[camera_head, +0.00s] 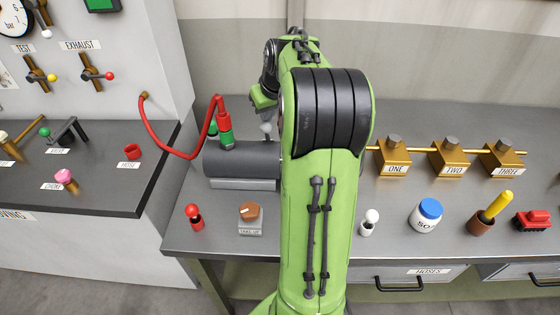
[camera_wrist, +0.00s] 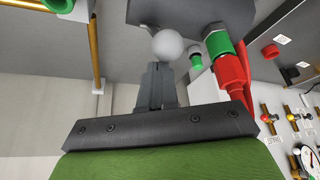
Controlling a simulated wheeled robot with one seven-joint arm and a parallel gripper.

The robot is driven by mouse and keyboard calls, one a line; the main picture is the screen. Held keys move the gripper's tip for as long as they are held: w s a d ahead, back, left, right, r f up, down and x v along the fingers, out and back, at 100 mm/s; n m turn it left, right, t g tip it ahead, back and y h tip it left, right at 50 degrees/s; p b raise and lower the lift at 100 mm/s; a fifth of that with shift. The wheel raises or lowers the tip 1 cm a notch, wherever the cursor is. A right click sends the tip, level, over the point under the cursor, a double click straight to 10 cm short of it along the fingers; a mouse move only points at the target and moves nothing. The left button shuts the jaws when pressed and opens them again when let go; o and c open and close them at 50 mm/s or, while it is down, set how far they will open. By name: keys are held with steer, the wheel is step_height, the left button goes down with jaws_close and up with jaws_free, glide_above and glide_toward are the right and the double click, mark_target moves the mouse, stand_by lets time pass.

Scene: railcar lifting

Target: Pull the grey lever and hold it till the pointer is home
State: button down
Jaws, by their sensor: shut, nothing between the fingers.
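A pale grey ball knob, which looks like the grey lever's (camera_wrist: 168,45), is just past my fingertips in the wrist view. In the head view the grey knob (camera_head: 266,128) is above the grey cylinder, left of my arm; its stem is mostly hidden. My gripper (camera_wrist: 157,72) is shut and empty, its fingertips close to the knob; I cannot tell whether they touch.
A red hose (camera_head: 160,143) loops from the wall panel to a red and green coupling (camera_head: 225,130) beside the knob. Brass blocks (camera_head: 394,160) stand at right.

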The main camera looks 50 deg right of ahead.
stand_by(0.5)
steer(key=shift+w+d+r+p, duration=0.25)
steer(key=shift+r+p, duration=0.05)
steer(key=shift+p, duration=0.25)
step_height(320, 180, up, 7)
steer(key=d+p, duration=0.1)
steer(key=p, duration=0.6)
steer(key=shift+w+r+p, duration=0.2)
steer(key=shift+w+p, duration=0.15)
